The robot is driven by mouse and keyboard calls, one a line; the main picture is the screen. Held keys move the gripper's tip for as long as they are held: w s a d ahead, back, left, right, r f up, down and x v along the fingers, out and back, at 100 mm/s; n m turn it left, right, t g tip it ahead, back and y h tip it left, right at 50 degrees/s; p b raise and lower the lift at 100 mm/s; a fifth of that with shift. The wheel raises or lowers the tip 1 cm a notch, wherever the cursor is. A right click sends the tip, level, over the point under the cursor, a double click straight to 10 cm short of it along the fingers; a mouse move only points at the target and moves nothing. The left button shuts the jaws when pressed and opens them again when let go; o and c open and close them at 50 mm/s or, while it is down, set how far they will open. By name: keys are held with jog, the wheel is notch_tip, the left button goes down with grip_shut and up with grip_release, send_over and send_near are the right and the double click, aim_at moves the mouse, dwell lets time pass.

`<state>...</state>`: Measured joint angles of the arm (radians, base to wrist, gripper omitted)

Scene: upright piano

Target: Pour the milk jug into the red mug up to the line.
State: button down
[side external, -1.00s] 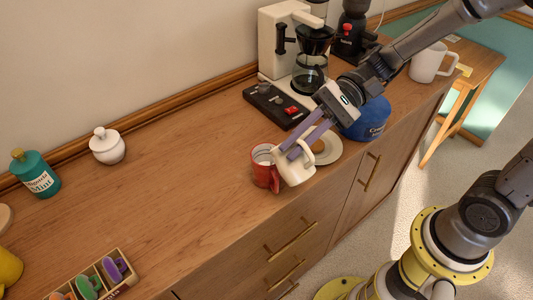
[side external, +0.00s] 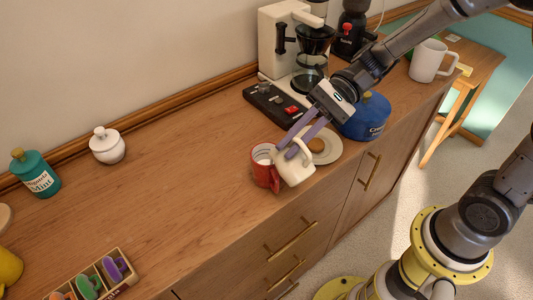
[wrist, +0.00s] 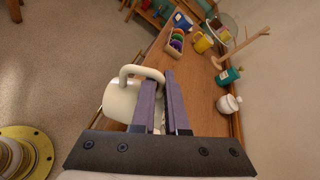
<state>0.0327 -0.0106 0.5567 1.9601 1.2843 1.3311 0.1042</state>
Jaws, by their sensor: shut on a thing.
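The cream-white milk jug (side external: 297,172) is tilted toward the red mug (side external: 261,174) at the front edge of the wooden counter. The mug stands upright just left of the jug; the jug's near side overlaps it in the side view. A white band shows inside the mug's rim, but its level and any line cannot be made out. My gripper (side external: 292,146) is shut on the jug's handle from above. In the wrist view the jug (wrist: 121,101) shows left of my fingers (wrist: 159,80), its handle reaching between them. The red mug is hidden there.
A white saucer (side external: 331,154) with a brown item lies right of the jug. Behind are a blue canister (side external: 367,118), a black control box (side external: 272,103) and a coffee maker (side external: 280,45). The counter left of the mug is clear up to the white sugar pot (side external: 107,147).

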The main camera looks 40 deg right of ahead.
jog(key=shift+w+f, duration=0.1)
jog(key=shift+w, duration=0.05)
jog(key=shift+w+r+m+g, duration=0.25)
jog(key=shift+w+m+g, duration=0.3)
jog(key=shift+m, duration=0.25)
dwell(0.7)
jog(key=shift+w, duration=0.6)
jog(key=shift+w+a+r+m, duration=0.1)
jog(key=shift+w+m, duration=0.1)
jog(key=shift+m, duration=0.1)
jog(key=shift+p, duration=0.45)
dwell(0.7)
jog(key=shift+s, duration=1.1)
jog(key=shift+s+f+n+t, duration=0.25)
jog(key=shift+f+n+t, duration=0.1)
jog(key=shift+n, duration=0.35)
jog(key=shift+s+r+n+t, duration=0.3)
jog(key=shift+s+n+t, duration=0.3)
jog(key=shift+n, duration=0.2)
